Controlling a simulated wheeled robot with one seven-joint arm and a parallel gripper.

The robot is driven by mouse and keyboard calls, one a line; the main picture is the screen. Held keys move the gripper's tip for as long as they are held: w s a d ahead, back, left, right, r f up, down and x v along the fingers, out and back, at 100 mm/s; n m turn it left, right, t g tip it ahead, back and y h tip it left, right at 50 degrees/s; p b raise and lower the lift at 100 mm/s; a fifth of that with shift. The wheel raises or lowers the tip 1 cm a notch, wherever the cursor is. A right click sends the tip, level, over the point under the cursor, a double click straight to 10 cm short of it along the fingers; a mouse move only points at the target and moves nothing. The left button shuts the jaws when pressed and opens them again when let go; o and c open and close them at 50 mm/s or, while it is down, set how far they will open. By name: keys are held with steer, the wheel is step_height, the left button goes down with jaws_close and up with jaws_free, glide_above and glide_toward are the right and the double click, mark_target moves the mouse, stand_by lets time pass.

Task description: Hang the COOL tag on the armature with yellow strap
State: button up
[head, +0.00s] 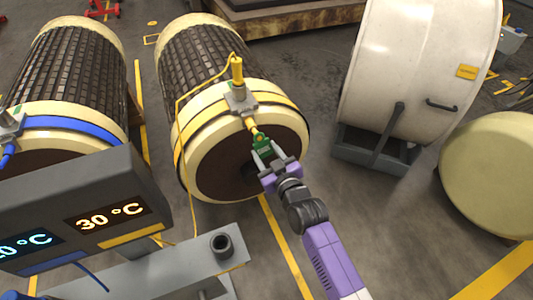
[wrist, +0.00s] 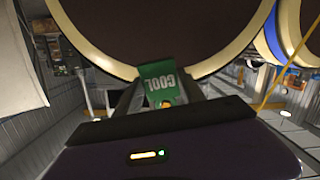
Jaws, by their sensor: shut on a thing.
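The green COOL tag (head: 262,141) is held between the fingers of my gripper (head: 271,156). In the wrist view the tag (wrist: 160,75) shows its COOL lettering upside down between the fingers. The armature with yellow strap (head: 192,135) lies in the middle of the head view, its dark end face behind my gripper. A grey bracket (head: 240,100) on its strap carries an upright yellow fitting (head: 237,69) and a yellow piece (head: 251,125) pointing down at the tag. The tag is right at this piece's lower end; I cannot tell whether they touch.
A second armature with a blue strap (head: 70,122) lies at left. A display (head: 80,215) reads 30 °C above a yellow bar; its other reading, above a blue bar, is cut off. A white drum (head: 415,60) and a cream cylinder (head: 495,170) stand at right.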

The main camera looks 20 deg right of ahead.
steer(key=shift+w+f+b, duration=0.15)
steer(key=shift+w+b, duration=0.15)
steer(key=shift+w, duration=0.3)
steer(key=shift+w, duration=0.35)
steer(key=shift+w+b, duration=0.15)
steer(key=shift+b, duration=0.15)
steer(key=shift+f, duration=0.3)
steer(key=o, duration=1.5)
steer(key=s+r+p, duration=0.1)
steer(key=s+p, duration=0.2)
steer(key=s, duration=0.6)
steer(key=shift+r, duration=0.25)
